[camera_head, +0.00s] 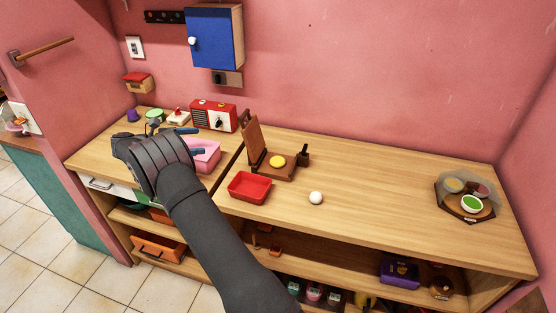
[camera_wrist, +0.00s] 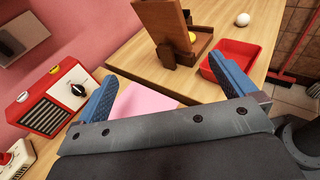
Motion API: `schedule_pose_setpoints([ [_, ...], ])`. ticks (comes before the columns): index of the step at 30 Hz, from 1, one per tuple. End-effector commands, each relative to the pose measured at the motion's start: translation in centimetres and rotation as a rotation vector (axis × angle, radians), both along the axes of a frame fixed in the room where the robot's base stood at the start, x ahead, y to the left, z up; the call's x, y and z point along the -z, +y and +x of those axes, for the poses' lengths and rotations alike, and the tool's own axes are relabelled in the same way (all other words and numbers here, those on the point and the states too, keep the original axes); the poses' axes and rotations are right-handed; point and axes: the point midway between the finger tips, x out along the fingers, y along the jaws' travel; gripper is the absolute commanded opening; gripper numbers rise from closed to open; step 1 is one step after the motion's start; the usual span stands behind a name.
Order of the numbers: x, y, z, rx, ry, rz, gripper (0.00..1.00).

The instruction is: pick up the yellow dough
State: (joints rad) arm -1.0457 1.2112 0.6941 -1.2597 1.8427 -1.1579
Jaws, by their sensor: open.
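The yellow dough (camera_head: 277,161) is a small flattened round on the base of a brown wooden press (camera_head: 263,170), whose hinged board stands raised at its left. In the wrist view only a sliver of the dough (camera_wrist: 192,37) shows behind the press's upright board (camera_wrist: 168,30). My gripper (camera_head: 197,141) is left of the press, above a pink container (camera_head: 207,163) on the counter. In the wrist view its two blue fingers (camera_wrist: 170,92) are spread wide, with nothing held between them. The pink container (camera_wrist: 145,103) shows beyond them.
A red tray (camera_head: 249,187) stands in front of the press and a white ball (camera_head: 316,198) lies to its right. A red radio (camera_head: 214,115) stands behind my gripper. A tray of small bowls (camera_head: 466,217) is far right.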

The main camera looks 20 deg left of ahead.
Motion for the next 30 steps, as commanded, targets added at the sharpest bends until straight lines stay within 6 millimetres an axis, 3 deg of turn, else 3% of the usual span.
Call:
schedule_pose_setpoints([
  [10,0.0,0.0,0.0,0.000,0.000,0.000,1.00],
  [14,0.0,0.0,0.0,0.000,0.000,0.000,0.76],
  [23,0.0,-0.2,0.1,0.002,0.001,0.008,0.76],
  [26,0.1,-1.2,0.6,0.013,0.006,0.070,0.76],
  [30,0.6,-4.2,1.4,0.074,0.013,0.292,0.76],
])
